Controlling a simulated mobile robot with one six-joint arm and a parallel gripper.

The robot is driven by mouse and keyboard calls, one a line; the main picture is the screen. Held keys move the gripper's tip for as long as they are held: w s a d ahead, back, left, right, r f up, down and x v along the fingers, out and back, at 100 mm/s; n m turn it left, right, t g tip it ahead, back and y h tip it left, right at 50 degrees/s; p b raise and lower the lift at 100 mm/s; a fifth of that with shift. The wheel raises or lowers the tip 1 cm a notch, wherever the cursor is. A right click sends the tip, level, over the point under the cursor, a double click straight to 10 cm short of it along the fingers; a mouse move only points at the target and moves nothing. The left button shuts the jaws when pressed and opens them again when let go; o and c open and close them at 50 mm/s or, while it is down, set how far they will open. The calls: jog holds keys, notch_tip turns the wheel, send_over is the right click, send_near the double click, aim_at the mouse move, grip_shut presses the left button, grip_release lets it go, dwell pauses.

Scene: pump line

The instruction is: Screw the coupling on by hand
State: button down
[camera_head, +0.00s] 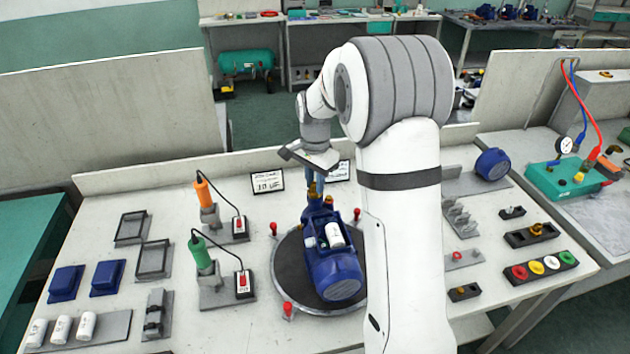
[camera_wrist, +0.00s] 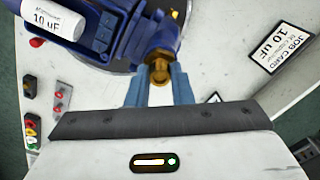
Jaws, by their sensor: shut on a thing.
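A blue pump (camera_head: 338,281) with a white capacitor (camera_head: 335,235) on its side lies on a round dark turntable (camera_head: 286,268) in the middle of the bench. In the wrist view, a brass coupling (camera_wrist: 158,66) sits at the mouth of the blue pump port (camera_wrist: 162,35). My gripper (camera_wrist: 159,80) has its two blue fingers shut on the coupling, one on each side. In the head view, my gripper (camera_head: 314,180) is at the far end of the pump, pointing down. The coupling's threads are hidden, so I cannot tell how far it is on.
Orange (camera_head: 203,190) and green (camera_head: 200,253) drivers stand left of the turntable. Red knobs (camera_head: 288,310) ring its edge. Job cards (camera_head: 268,181) stand behind. A row of coloured caps (camera_head: 537,266) lies to the right. My arm hides the bench right of the pump.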

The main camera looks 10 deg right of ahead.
jog(key=shift+m, duration=1.7)
jog(key=shift+m, duration=1.7)
jog(key=shift+m, duration=1.7)
jog(key=shift+m, duration=1.8)
